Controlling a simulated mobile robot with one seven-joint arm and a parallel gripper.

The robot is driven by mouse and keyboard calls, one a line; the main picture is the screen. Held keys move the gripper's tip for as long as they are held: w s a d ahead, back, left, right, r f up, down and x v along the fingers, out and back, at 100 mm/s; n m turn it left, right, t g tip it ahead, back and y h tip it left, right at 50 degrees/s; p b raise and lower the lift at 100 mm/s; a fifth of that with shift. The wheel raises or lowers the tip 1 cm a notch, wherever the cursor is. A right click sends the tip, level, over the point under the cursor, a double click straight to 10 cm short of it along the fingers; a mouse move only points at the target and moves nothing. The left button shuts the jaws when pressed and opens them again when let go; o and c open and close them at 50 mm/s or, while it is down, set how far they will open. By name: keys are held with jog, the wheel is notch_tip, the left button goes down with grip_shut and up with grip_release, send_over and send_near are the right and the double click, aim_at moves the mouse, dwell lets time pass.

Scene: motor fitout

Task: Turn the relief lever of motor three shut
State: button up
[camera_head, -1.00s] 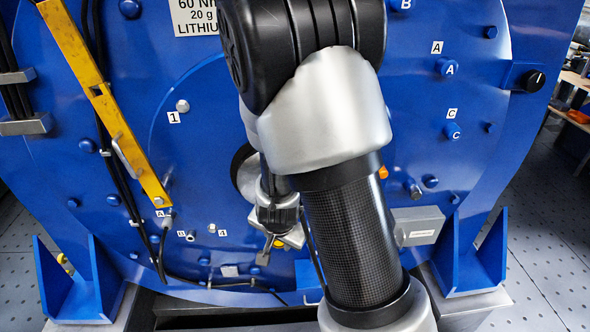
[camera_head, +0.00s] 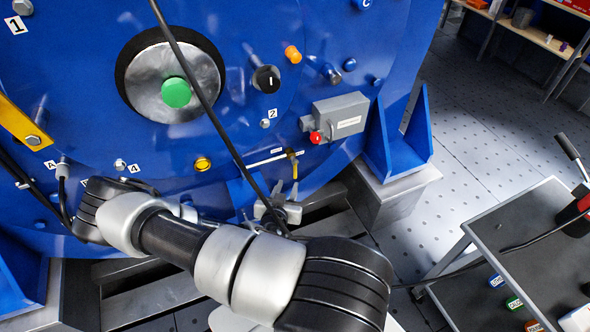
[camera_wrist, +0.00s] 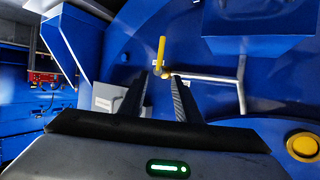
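The relief lever (camera_head: 293,160) is a small yellow handle on a thin pale pipe (camera_head: 266,158), low on the blue motor face (camera_head: 340,20). It stands crosswise to the pipe. In the wrist view the lever (camera_wrist: 161,53) lies just beyond the fingertips, about in line with the gap between them. My gripper (camera_wrist: 157,82) is open and empty, its two dark fingers on either side of the gap. No motor number can be read.
A grey box (camera_head: 340,118) with a red knob sits right of the lever. A yellow button (camera_head: 202,163), a black knob (camera_head: 266,79) and a green button (camera_head: 176,92) are nearby. A black cable (camera_head: 205,100) crosses the view. A cart (camera_head: 520,235) stands at right, beyond clear floor.

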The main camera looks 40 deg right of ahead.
aim_at(295, 168)
jog(key=b+x, duration=0.3)
jog(key=x, duration=1.2)
jog(key=shift+w+f, duration=0.1)
jog(key=shift+f, duration=0.05)
jog(key=shift+c, duration=0.2)
grip_shut()
